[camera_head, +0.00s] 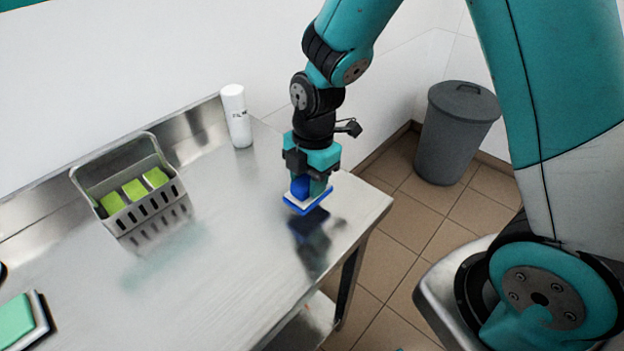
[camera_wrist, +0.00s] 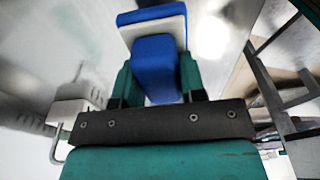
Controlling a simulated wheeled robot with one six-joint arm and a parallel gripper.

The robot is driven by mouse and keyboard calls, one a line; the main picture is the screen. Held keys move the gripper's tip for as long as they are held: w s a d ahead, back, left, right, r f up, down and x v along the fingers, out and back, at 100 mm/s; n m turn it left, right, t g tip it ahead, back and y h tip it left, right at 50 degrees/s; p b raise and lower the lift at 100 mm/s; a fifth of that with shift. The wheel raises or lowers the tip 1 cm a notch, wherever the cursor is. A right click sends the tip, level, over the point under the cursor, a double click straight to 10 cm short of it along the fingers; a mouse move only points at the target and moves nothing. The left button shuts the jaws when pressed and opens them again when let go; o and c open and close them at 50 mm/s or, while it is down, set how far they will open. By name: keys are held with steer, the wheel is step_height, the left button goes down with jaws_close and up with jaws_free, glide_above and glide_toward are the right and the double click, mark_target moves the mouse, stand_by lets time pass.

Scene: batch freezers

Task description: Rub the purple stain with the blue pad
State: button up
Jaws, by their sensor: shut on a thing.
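The blue pad (camera_head: 316,208) has a blue grip block, a white layer and a blue base. My gripper (camera_head: 310,187) is shut on its grip block near the right end of the steel table. The wrist view shows the pad (camera_wrist: 158,38) between the two teal fingers of my gripper (camera_wrist: 155,82). The pad appears just above the steel, with its reflection below; I cannot tell whether it touches. I make out no purple stain in either view; the pad and gripper cover part of the table.
A grey slotted basket (camera_head: 150,205) with green sponges stands on the steel table (camera_head: 225,270) at left. A white bottle (camera_head: 236,115) stands at the back. A green pad (camera_head: 15,322) lies at the lower left. A grey bin (camera_head: 457,132) stands on the tiled floor.

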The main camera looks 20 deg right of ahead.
steer(key=shift+r+p, duration=1.55)
steer(key=shift+r, duration=0.65)
